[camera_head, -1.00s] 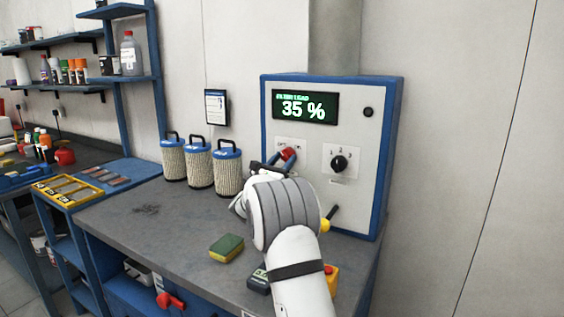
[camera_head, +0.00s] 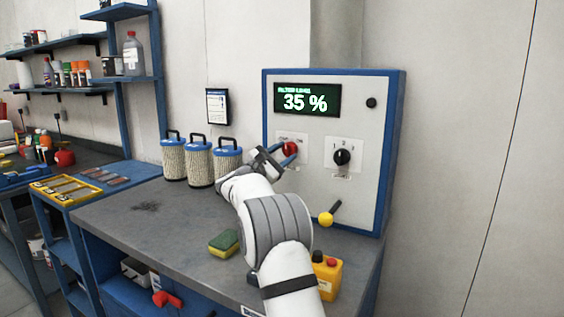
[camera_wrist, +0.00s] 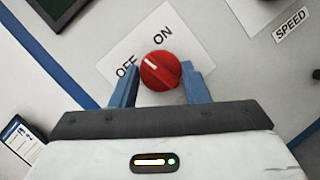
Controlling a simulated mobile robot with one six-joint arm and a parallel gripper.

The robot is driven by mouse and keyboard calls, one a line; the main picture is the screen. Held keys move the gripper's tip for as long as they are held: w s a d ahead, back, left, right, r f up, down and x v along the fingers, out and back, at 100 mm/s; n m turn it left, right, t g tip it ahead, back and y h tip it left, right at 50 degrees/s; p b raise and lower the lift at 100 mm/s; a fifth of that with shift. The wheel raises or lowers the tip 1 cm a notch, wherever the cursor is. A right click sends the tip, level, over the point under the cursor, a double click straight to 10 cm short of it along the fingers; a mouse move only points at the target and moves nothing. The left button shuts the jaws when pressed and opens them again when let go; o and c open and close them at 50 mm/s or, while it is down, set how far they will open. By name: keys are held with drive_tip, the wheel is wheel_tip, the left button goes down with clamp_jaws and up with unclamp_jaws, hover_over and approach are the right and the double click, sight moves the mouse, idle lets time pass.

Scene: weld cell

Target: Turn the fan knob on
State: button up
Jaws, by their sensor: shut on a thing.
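The red fan knob (camera_head: 290,148) sits on the front of the grey control panel (camera_head: 360,200). In the wrist view, the knob (camera_wrist: 166,76) has a short white mark pointing between the printed OFF and ON labels. My gripper (camera_head: 278,156) reaches the knob from the left and front. In the wrist view, the blue fingers of my gripper (camera_wrist: 161,84) stand on either side of the knob and are shut on it.
A black speed knob (camera_head: 342,157) is right of the red knob, with a yellow-tipped lever (camera_head: 326,219) below. The panel display (camera_head: 307,99) reads 35 %. Filter canisters (camera_head: 200,163) stand left. A sponge (camera_head: 224,243) and a yellow box (camera_head: 328,276) lie near my arm.

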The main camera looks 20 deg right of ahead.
drive_tip(key=m+g, duration=0.1)
drive_tip(key=m, duration=0.2)
drive_tip(key=m+g+y+b, duration=0.1)
drive_tip(key=m, duration=0.2)
drive_tip(key=shift+r+m, duration=0.2)
drive_tip(key=shift+m, duration=0.1)
drive_tip(key=m+g+y, duration=0.1)
drive_tip(key=m+y, duration=0.1)
drive_tip(key=m, duration=0.2)
drive_tip(key=shift+r+m, duration=0.15)
drive_tip(key=shift+m, duration=0.15)
drive_tip(key=o, duration=0.9)
drive_tip(key=shift+d, duration=0.1)
drive_tip(key=shift+o, duration=0.4)
drive_tip(key=shift+a, duration=0.55)
drive_tip(key=v, duration=0.6)
drive_tip(key=shift+s+a, duration=0.2)
drive_tip(key=shift+a, duration=0.1)
